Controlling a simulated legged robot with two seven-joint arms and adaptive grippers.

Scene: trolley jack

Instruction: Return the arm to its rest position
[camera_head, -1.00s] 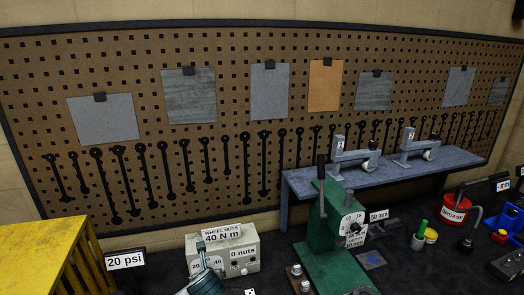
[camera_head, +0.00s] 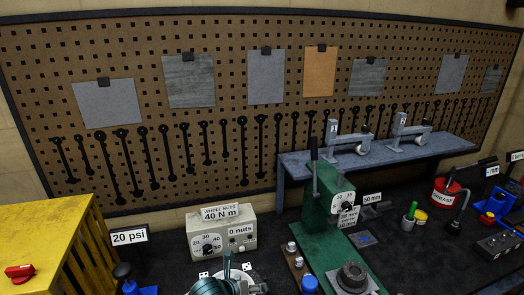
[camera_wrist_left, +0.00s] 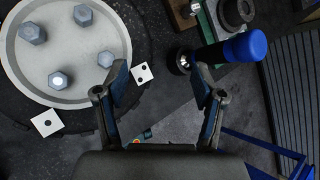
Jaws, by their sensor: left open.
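My left gripper (camera_head: 228,270) is at the bottom edge of the head view, seen only in part. In the left wrist view, its two blue-grey fingers (camera_wrist_left: 162,88) stand apart with nothing between them. Left of the fingers is a pale round plate (camera_wrist_left: 75,25) with several hex nuts. A tool with a blue handle (camera_wrist_left: 236,48) lies close to the right finger; I cannot tell whether they touch. The arm's rest position is not marked in either view. My right gripper does not show.
A control box (camera_head: 222,238) labelled 40 N m stands behind my gripper. A green machine (camera_head: 328,240) stands right of it. A yellow slatted stand (camera_head: 50,225) is at left. A blue-grey bench (camera_head: 300,166) runs along the pegboard. Red and blue items crowd the right.

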